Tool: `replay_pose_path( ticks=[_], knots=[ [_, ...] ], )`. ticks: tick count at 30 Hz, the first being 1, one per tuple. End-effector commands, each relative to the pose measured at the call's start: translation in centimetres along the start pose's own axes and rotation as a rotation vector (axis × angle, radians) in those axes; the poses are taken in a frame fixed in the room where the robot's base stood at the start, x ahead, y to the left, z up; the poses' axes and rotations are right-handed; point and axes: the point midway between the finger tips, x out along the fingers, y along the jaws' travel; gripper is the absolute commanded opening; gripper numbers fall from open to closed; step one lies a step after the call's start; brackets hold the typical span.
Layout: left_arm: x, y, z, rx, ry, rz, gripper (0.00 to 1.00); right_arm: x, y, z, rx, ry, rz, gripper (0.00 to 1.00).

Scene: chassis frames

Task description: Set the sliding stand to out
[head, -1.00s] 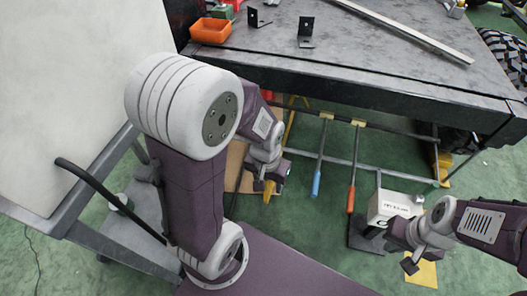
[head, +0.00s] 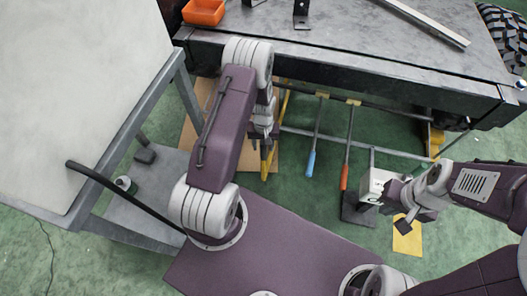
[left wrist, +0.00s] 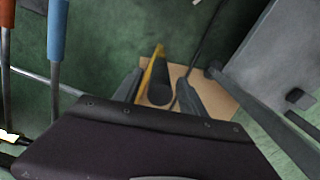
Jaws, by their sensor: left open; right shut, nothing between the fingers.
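No part is marked as the sliding stand, so I cannot tell for sure which it is. A grey metal frame (head: 100,207) with a large pale panel (head: 75,85) stands at the left; a long black bar (head: 125,196) sticks out across it. The frame also shows at the right of the left wrist view (left wrist: 262,68). My left gripper (head: 266,146) points down over a brown board, beside a yellow bar (left wrist: 150,72). In the left wrist view its fingers (left wrist: 161,92) are apart. My right gripper (head: 405,227) is shut and empty by a white box (head: 373,184).
A dark workbench (head: 350,48) crosses the back, with an orange tray (head: 203,12) on it. Below it hang a blue-handled tool (head: 311,163) and a red-handled tool (head: 345,177).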

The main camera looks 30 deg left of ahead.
Motion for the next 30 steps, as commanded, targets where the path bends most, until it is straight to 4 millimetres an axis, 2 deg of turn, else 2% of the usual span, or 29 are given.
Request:
replay_pose_path(
  ticks=[1,5,14,15,20,30],
  knots=[
    [1.4,0.0,0.0,0.0,-0.001,0.0,0.49,1.0,0.0,0.1,0.0,0.0,0.0,0.0],
    [2.9,0.0,0.0,0.001,0.001,0.0,0.49,1.6,0.0,0.2,0.0,0.0,0.0,0.0],
    [3.1,0.0,0.0,0.001,0.002,0.001,0.49,1.6,0.0,0.1,0.0,0.0,0.0,0.0],
    [3.1,0.0,0.0,0.001,0.002,0.001,0.46,1.6,0.0,0.1,0.0,0.0,0.0,0.0],
    [3.1,0.0,0.0,0.001,0.002,0.001,0.01,1.6,0.0,0.1,0.0,0.0,0.0,0.0],
    [3.1,0.0,0.0,0.001,0.001,0.0,0.0,1.6,0.0,0.2,0.0,0.0,0.0,0.0]
  ],
)
